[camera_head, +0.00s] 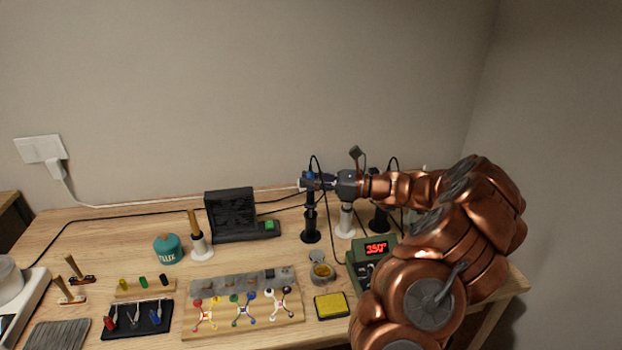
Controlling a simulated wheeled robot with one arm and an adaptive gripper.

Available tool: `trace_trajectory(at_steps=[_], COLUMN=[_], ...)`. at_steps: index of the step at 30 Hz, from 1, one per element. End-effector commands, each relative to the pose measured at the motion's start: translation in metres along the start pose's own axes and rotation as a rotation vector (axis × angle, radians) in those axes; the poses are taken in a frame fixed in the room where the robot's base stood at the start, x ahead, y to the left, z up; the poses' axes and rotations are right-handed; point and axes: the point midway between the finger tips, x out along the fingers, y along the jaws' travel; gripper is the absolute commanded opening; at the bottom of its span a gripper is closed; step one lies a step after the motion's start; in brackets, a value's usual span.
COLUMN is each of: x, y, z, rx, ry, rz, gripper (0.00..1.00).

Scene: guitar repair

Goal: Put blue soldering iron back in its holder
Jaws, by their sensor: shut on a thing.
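My gripper (318,181) reaches in from the right at the back of the bench. It is shut on the blue soldering iron (309,175), whose blue part shows at the fingertips. The iron is above a black holder (311,228) that stands upright on the bench. Whether the iron sits inside this holder or just above it I cannot tell. A white holder (346,222) stands just right of it, and another black holder (379,219) stands further right, partly behind my arm.
A green soldering station (366,262) reading 350 stands in front of the holders. A brass-wool cup (322,271) and yellow sponge (331,305) are left of it. A black fume extractor (231,215) stands left. Cables run along the wall.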

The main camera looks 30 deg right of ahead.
Motion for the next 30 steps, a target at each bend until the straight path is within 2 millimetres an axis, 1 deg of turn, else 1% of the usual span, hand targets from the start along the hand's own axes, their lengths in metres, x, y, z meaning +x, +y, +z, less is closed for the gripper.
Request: trace_trajectory(at_steps=[2, 3, 10, 17, 26, 30], x=[-0.0001, -0.0001, -0.0002, -0.0002, -0.0003, -0.0002], y=[0.0, 0.0, -0.0001, 0.0, 0.0, 0.0], z=[-0.0013, -0.0011, -0.0015, -0.0019, -0.0022, -0.0024], rx=[0.001, 0.001, 0.001, 0.002, 0.002, 0.003], ry=[0.0, 0.0, 0.001, 0.001, 0.002, 0.002], rz=[0.0, 0.0, 0.0, 0.0, 0.0, 0.0], gripper=[0.0, 0.24, 0.48, 0.5, 0.81, 0.82])
